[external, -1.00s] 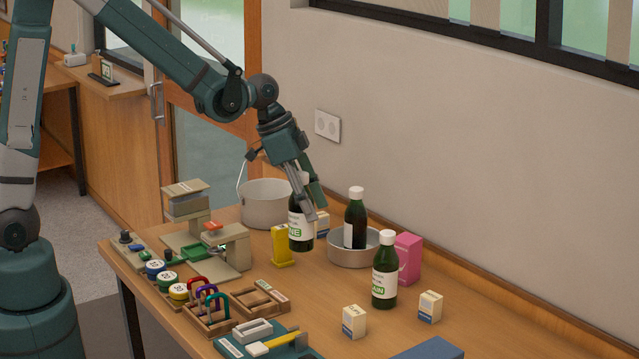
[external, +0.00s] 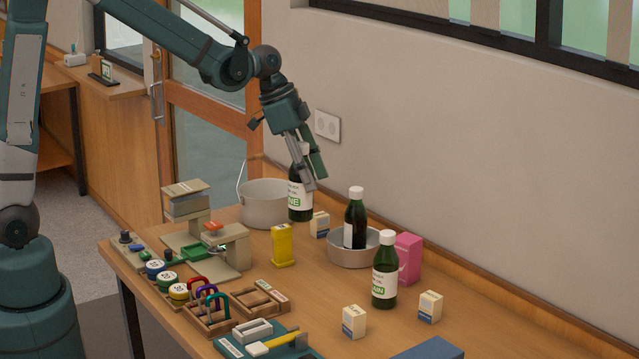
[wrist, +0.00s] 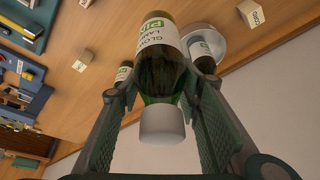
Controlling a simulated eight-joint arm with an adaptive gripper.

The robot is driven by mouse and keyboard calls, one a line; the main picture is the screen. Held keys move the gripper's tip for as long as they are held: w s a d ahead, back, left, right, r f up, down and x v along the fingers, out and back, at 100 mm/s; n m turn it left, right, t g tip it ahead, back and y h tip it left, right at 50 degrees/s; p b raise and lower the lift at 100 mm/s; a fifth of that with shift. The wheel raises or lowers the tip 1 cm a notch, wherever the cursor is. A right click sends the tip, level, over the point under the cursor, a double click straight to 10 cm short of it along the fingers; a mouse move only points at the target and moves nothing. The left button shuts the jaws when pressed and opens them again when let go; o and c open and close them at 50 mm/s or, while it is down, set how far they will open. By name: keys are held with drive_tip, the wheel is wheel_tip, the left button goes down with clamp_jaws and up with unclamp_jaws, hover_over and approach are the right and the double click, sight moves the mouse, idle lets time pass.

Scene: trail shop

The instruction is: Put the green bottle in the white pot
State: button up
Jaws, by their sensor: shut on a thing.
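My gripper (external: 309,181) is shut on a dark green bottle (external: 299,204) with a white label and holds it upright, seemingly above the table. In the wrist view the bottle (wrist: 163,70) sits between the two fingers, its white cap towards the camera. The white pot (external: 265,206), with a raised wire handle, stands just left of the held bottle. A second green bottle (external: 355,222) stands in a shallow light-coloured pan (external: 345,250). A third green bottle (external: 385,272) stands on the table at the front right.
A yellow object (external: 283,247) and a small carton (external: 319,224) stand near the held bottle. A pink box (external: 408,258) stands right of the pan. A beige machine (external: 215,235) and wooden trays (external: 258,302) fill the left side. Two more small cartons stand at the front right.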

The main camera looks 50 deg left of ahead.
drive_tip(key=w+a+m+p, duration=0.1)
drive_tip(key=w+a, duration=0.3)
drive_tip(key=a, duration=0.4)
drive_tip(key=w+a+m+p, duration=0.1)
drive_tip(key=w+a, duration=0.3)
drive_tip(key=a, duration=0.4)
drive_tip(key=m+g+p, duration=0.1)
drive_tip(key=m+p, duration=0.1)
hover_over(268, 204)
drive_tip(key=w+a, duration=0.5)
drive_tip(key=shift+h, duration=0.3)
drive_tip(key=shift+f, duration=2.65)
drive_tip(key=shift+f, duration=0.1)
wheel_tip(268, 204, down, 6)
drive_tip(key=shift+w+f, duration=0.1)
drive_tip(key=shift+f, duration=0.05)
drive_tip(key=shift+f+p, duration=0.3)
drive_tip(key=shift+f, duration=1.45)
drive_tip(key=shift+f, duration=0.2)
